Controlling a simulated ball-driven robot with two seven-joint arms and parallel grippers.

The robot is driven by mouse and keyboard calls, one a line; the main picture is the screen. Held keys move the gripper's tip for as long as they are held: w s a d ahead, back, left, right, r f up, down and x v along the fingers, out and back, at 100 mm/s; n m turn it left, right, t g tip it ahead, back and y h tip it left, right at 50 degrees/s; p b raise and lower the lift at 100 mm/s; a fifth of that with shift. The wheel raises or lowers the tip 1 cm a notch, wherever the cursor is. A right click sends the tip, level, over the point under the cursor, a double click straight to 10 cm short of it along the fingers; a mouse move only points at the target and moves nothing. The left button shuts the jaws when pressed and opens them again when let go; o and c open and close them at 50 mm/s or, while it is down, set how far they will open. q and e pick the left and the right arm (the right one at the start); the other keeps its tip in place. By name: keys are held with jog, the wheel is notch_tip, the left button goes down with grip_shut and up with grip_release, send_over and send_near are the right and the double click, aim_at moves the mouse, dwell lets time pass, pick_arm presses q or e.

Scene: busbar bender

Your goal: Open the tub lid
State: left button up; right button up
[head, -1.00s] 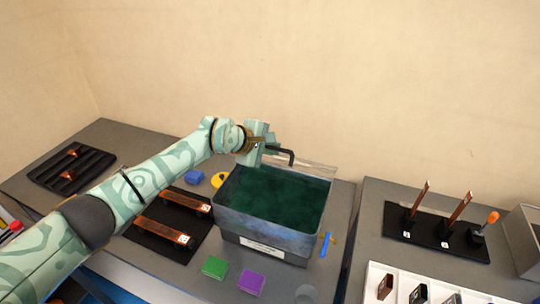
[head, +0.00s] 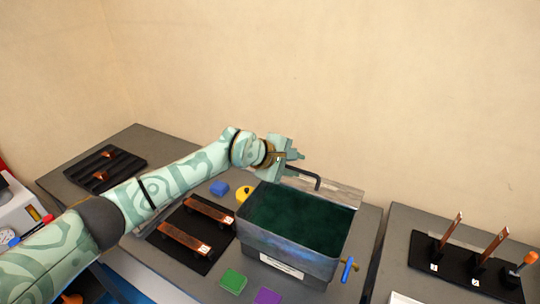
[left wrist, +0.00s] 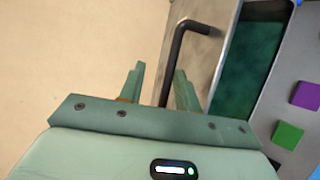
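The tub (head: 285,262) is a grey metal box on the table, with dark green contents showing through its open top. Its lid (head: 338,192) stands raised at the back edge and also shows in the left wrist view (left wrist: 207,65). A black bent handle (head: 305,172) sticks out from the lid; it is also in the left wrist view (left wrist: 180,50). My left gripper (head: 298,156) is just above and behind the handle. In the left wrist view its fingers (left wrist: 160,85) are apart, with the handle's end between or just beyond them. My right gripper is out of view.
Green (head: 233,281) and purple (head: 268,297) blocks lie in front. A blue-handled piece (head: 347,268) sits at the tub's right.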

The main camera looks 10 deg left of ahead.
pick_arm(q)
jog(key=b+v, duration=0.1)
jog(key=v, duration=1.2)
jog(key=shift+s+a+r, duration=0.15)
jog(key=shift+a+r, duration=0.05)
